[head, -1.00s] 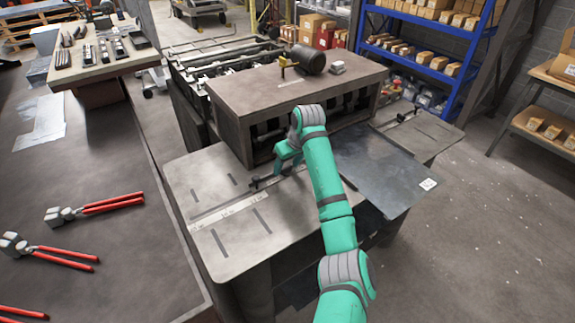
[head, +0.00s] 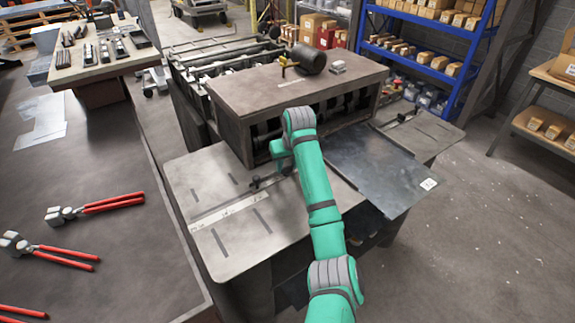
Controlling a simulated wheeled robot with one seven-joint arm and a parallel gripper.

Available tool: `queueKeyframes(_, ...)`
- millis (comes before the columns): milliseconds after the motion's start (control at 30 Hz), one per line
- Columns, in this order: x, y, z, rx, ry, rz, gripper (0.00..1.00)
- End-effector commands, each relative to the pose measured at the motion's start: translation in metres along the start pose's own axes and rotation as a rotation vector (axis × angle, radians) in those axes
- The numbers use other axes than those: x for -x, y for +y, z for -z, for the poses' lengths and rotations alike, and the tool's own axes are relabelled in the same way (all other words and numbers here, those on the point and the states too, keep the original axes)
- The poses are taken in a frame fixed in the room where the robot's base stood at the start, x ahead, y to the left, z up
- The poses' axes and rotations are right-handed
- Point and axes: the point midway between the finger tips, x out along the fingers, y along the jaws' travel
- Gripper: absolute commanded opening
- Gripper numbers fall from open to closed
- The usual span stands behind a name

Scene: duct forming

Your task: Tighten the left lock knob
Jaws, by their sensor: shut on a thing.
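The left feed table (head: 215,180) of the machine carries a dark guide bar with a small black end piece (head: 255,183). My gripper (head: 284,168) is low over this bar, in front of the machine's open housing, pointing down. It is shut on what appears to be the left lock knob, at the bar's right part. The knob itself is mostly hidden behind my gripper and wrist, so its turn angle cannot be read. A dark metal sheet (head: 375,170) with a white label lies to the right of my arm.
The machine housing (head: 300,95) stands just behind my gripper, with a dark cylinder (head: 308,59) on top. A right table (head: 430,135) has a similar bar. Red-handled pliers (head: 95,207) lie on the left bench. The left table's front is clear.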

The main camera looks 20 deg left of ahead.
Motion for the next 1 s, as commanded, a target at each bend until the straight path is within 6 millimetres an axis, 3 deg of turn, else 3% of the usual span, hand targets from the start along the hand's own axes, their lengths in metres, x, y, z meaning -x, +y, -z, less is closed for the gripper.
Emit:
queueKeyframes(167, 0.001, 0.000, 0.001, 0.002, 0.002, 0.001, 0.12)
queueKeyframes(200, 0.001, 0.000, 0.001, 0.002, 0.002, 0.001, 0.39)
queueKeyframes(267, 0.001, 0.000, 0.001, 0.002, 0.002, 0.001, 0.53)
queueKeyframes(667, 0.006, 0.000, 0.001, 0.002, 0.003, 0.001, 0.53)
queueKeyframes(1000, 0.064, 0.000, 0.002, 0.002, 0.005, 0.000, 0.53)
